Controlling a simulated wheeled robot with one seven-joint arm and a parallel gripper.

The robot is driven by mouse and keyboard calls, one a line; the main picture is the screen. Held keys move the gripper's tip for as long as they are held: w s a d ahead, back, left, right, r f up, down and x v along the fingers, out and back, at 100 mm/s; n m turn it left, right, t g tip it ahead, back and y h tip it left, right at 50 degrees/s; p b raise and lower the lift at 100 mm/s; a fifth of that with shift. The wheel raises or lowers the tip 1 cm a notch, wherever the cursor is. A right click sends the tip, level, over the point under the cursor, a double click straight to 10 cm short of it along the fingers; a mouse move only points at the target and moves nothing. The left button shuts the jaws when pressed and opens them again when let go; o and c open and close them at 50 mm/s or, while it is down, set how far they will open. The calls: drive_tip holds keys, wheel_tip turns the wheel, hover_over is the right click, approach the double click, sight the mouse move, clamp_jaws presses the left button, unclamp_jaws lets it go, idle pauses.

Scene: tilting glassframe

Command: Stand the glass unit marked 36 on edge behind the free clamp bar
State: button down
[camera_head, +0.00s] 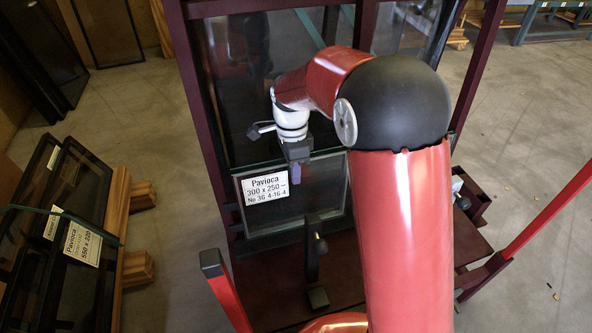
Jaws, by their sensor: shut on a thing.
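The glass unit marked 36 (325,190) is a dark-edged pane with a white label reading "Pavioca 300 x 250, No 36 4-16-4". It stands nearly upright against the dark red frame (207,130). My gripper (296,176) is shut on its top edge, with a purple finger on the near face. A black upright clamp bar (312,252) with a knob stands in front of the unit's lower part. I cannot tell whether the unit's bottom edge touches the ledge.
Other labelled glass units (85,275) lean on a wooden rack (137,268) at the left. Dark panels (105,32) stand at the back left. A larger pane (240,70) fills the frame behind.

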drive_tip(key=shift+w+a+f+b, duration=0.15)
drive_tip(key=shift+w+f+b, duration=0.25)
drive_tip(key=shift+f, duration=0.5)
drive_tip(key=shift+w+a+f+b, duration=0.15)
drive_tip(key=shift+w+f+b, duration=0.1)
drive_tip(key=shift+w+f, duration=0.45)
drive_tip(key=shift+w+a+f+b, duration=0.15)
drive_tip(key=shift+w+f+b, duration=0.2)
drive_tip(key=shift+f, duration=1.15)
drive_tip(key=c, duration=1.2)
unclamp_jaws()
drive_tip(key=shift+o, duration=0.2)
drive_tip(key=shift+w+r+p, duration=0.15)
drive_tip(key=shift+r+p, duration=1.65)
drive_tip(key=shift+r, duration=1.1)
